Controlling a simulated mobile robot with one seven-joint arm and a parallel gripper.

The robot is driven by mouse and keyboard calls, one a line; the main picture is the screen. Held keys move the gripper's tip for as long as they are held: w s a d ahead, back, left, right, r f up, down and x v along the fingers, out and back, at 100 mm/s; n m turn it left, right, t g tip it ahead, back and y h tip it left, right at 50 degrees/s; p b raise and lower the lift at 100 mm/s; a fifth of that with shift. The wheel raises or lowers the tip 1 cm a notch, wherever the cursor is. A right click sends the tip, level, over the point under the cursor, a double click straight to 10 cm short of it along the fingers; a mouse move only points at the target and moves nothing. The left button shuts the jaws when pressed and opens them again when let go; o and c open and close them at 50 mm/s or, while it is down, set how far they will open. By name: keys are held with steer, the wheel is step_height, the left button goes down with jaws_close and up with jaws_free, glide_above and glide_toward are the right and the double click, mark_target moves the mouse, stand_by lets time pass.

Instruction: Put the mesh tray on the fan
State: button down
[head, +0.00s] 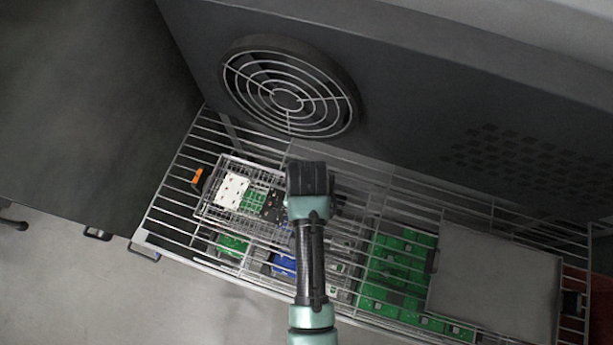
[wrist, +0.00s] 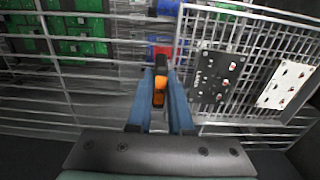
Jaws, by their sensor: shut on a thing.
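The mesh tray (head: 236,223) is a wire basket at the left part of the wire rack, holding a white card, a green board and a black card. It also shows at the right of the wrist view (wrist: 222,28). A black and orange handle (head: 199,178) sticks out at its left end. My gripper (head: 311,180) is at its right end. In the wrist view, my gripper (wrist: 160,88) has its fingers on another black and orange handle (wrist: 160,84), beside the mesh. I cannot tell whether the tray touches the rack. The fan (head: 287,90) is a round grille on the dark wall behind.
The wire rack (head: 170,207) runs along the dark wall (head: 420,100). Green boards (head: 390,275) and a blue item (head: 284,264) lie below its wires. A grey panel (head: 495,285) is at the right. Grey floor (head: 90,290) is open at the left front.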

steer(key=shift+w+f, duration=0.1)
steer(key=shift+f, duration=0.35)
steer(key=c, duration=0.8)
jaws_free()
steer(key=shift+c, duration=0.2)
step_height(320, 180, up, 12)
